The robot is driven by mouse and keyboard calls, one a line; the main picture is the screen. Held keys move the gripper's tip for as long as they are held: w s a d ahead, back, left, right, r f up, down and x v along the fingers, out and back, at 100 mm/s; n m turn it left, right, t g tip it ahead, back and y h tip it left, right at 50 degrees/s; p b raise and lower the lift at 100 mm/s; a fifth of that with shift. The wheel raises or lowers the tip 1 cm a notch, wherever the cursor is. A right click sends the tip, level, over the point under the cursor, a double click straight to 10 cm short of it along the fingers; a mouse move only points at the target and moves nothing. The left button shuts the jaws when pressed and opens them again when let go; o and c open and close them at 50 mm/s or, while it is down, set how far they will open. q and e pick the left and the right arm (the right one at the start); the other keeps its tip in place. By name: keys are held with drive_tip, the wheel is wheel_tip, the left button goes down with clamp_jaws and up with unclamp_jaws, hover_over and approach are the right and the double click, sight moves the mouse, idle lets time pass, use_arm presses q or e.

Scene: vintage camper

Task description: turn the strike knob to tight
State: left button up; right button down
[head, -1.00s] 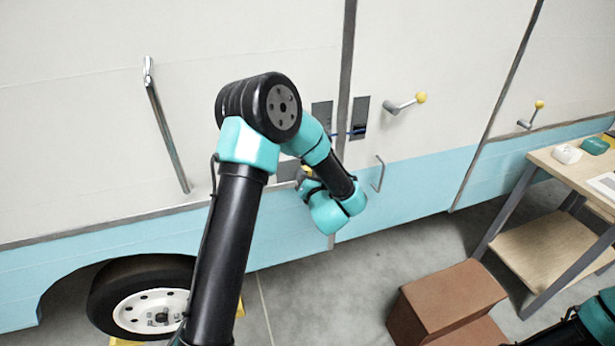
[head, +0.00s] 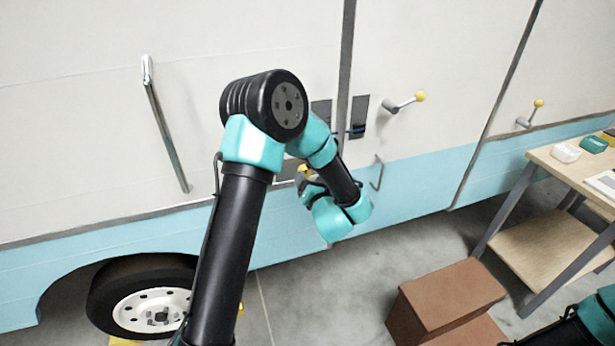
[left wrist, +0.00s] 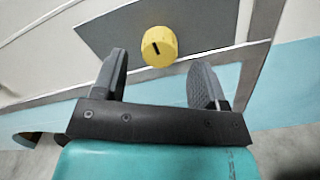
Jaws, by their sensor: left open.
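The strike knob is a round yellow knob (left wrist: 159,46) with a short black mark on its face, on a dark grey plate (left wrist: 205,25) on the camper's side. In the head view only a bit of yellow (head: 306,170) shows beside my left wrist. My left gripper (left wrist: 160,62) is open and empty, facing the plate. In the left wrist view the knob appears between its two fingertips; I see no finger clearly touching it. In the head view my left forearm and wrist hide most of the plate. My right gripper is out of view.
A thin bracket handle (head: 378,172) is close to the right of my left wrist. Yellow-tipped levers (head: 405,102) (head: 530,114) stick out further right. A long grab bar (head: 165,125) is at left. A brown box (head: 450,295) and a wooden table (head: 545,165) stand at right.

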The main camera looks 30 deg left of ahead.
use_arm(q)
drive_tip(key=v, duration=1.4)
drive_tip(key=shift+s+d, duration=0.15)
drive_tip(key=shift+f, duration=0.1)
wheel_tip(320, 180, down, 19)
drive_tip(key=m+g+h, duration=0.2)
drive_tip(key=m+h, duration=0.9)
drive_tip(key=m, duration=1)
drive_tip(key=s+d+f+m+g+h, duration=0.1)
drive_tip(key=s+f+m+g+h, duration=0.5)
drive_tip(key=s+m, duration=0.8)
drive_tip(key=shift+d+f+m+g, duration=0.3)
drive_tip(key=shift+f+m+g, duration=1.25)
drive_tip(key=shift+f, duration=0.25)
drive_tip(key=shift+s, duration=0.1)
